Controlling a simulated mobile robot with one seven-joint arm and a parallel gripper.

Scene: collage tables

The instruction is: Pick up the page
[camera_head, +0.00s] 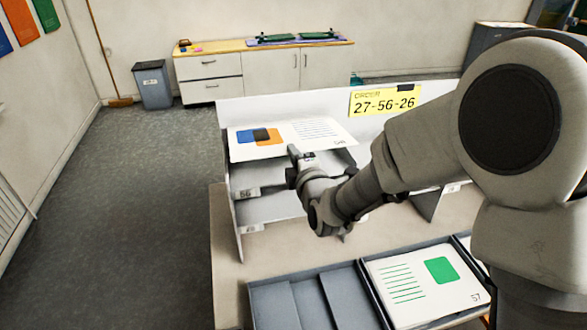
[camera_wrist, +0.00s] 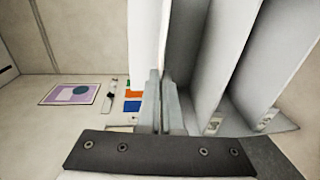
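A white page (camera_head: 315,131) with blue, dark and orange blocks and printed lines lies at the top level of the sorting rack (camera_head: 240,212). My gripper (camera_wrist: 163,100) is at the rack's front, by the page's near edge in the head view. In the wrist view its two fingers stand close together. A thin white sheet (camera_wrist: 146,48) runs edge-on to the fingertips. I cannot tell whether the fingers press on it. The arm hides part of the rack. Another page (camera_head: 405,287) with a green block and green lines, marked 57, lies in a front tray.
A yellow sign (camera_head: 385,99) reading 27-56-26 stands on the rack's back panel. Grey trays (camera_head: 297,304) line the table's front; those at left look empty. A white cabinet (camera_head: 270,73) and grey bin (camera_head: 152,86) stand behind. The floor at left is clear.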

